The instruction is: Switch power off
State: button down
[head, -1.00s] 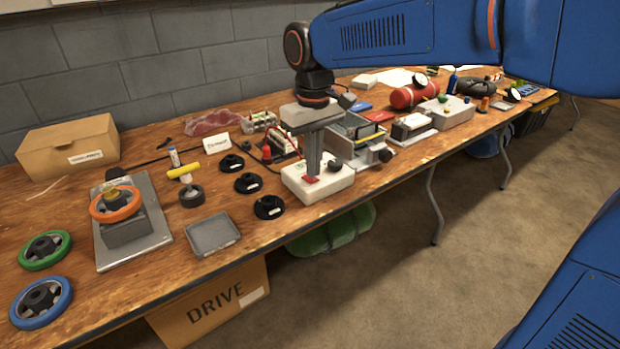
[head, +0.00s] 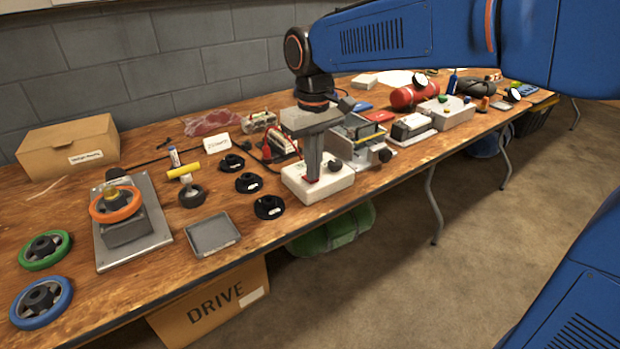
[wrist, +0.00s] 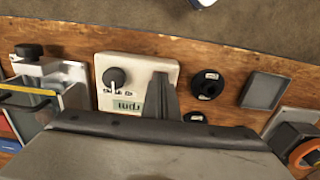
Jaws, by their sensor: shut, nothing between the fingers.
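A white control box (head: 335,186) stands near the table's front edge. It has a black knob (head: 334,166) and a small red part, seemingly a switch (head: 311,181), on its top. In the wrist view the box (wrist: 148,66) shows its knob (wrist: 114,78) and a display reading "rpm" (wrist: 128,107). My gripper (head: 311,177) is shut and empty, pointing down onto the box at the red part. Its fingers (wrist: 160,78) hide the red part in the wrist view. I cannot tell whether the tips touch it, or which way it is set.
Black round parts (head: 269,207) and a grey tray (head: 212,234) lie to the left of the box. A grey metal device (head: 372,155) with a dark knob stands close on the right. Red leads lie behind the box. The table's front edge is close.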

jog(key=shift+f, duration=0.35)
dwell(0.3)
notch_tip(320, 180, up, 7)
dwell(0.9)
jog(key=s+d+f+m+t, duration=0.15)
jog(key=s+d, duration=0.25)
jog(key=d, duration=0.4)
jog(key=s+d+f+m+t, duration=0.1)
jog(key=s+d+f+m, duration=0.1)
jog(key=s+d, duration=0.5)
jog(key=s+d+f+m+t, duration=0.2)
jog(key=s+d+f+m, duration=0.1)
jog(key=s+d+f, duration=0.6)
jog(key=d+f, duration=0.1)
jog(key=d, duration=0.2)
jog(key=shift+s, duration=0.35)
